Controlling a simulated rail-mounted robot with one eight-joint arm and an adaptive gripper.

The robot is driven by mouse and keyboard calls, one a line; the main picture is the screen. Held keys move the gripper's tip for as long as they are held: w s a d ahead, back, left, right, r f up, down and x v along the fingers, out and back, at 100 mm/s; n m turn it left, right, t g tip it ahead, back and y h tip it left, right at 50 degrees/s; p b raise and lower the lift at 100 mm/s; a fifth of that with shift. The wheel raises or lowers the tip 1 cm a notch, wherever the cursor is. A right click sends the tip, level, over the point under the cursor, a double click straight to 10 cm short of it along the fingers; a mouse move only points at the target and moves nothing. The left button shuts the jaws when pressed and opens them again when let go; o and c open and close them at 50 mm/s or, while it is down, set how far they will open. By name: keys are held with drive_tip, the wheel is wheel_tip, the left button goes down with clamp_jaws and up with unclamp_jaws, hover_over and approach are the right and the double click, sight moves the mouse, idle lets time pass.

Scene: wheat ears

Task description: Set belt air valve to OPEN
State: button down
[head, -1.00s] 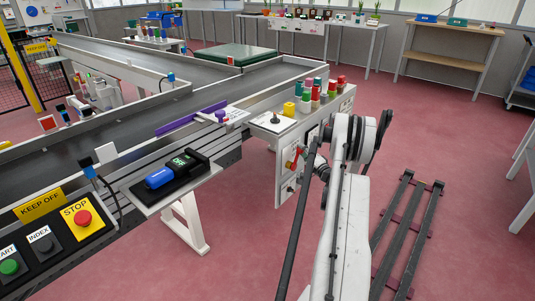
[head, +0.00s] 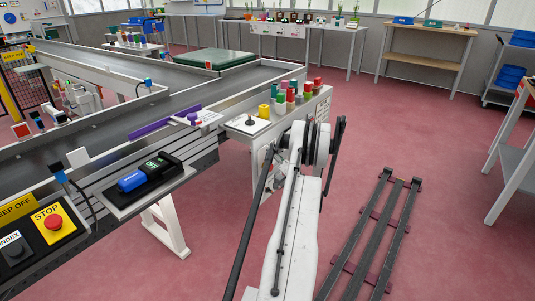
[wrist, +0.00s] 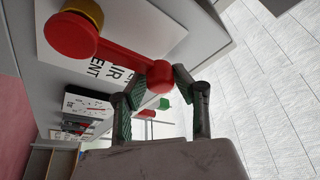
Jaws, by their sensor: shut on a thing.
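The belt air valve shows in the wrist view as a red lever (wrist: 118,53) on a white plate (wrist: 185,30) with black lettering, of which "AIR" and "ENT" can be read. The lever runs from a round red hub (wrist: 70,36) with a yellow part behind it to a red ball knob (wrist: 160,77). My gripper (wrist: 158,82) is shut on the knob end, one dark ridged finger on each side. In the head view my arm hides the gripper and most of the valve.
The grey conveyor (head: 120,124) runs along the left. A side table (head: 265,133) bears several coloured cylinders (head: 291,95) and a small black joystick (head: 250,121). A STOP button (head: 53,222) stands at lower left. Floor to the right is open around dark rails (head: 372,235).

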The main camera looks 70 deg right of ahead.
drive_tip(key=shift+w+a+f, duration=0.15)
drive_tip(key=shift+a+f, duration=0.05)
drive_tip(key=shift+a, duration=0.1)
drive_tip(key=c, duration=1.4)
unclamp_jaws()
drive_tip(key=v, duration=1.2)
drive_tip(key=shift+r, duration=0.1)
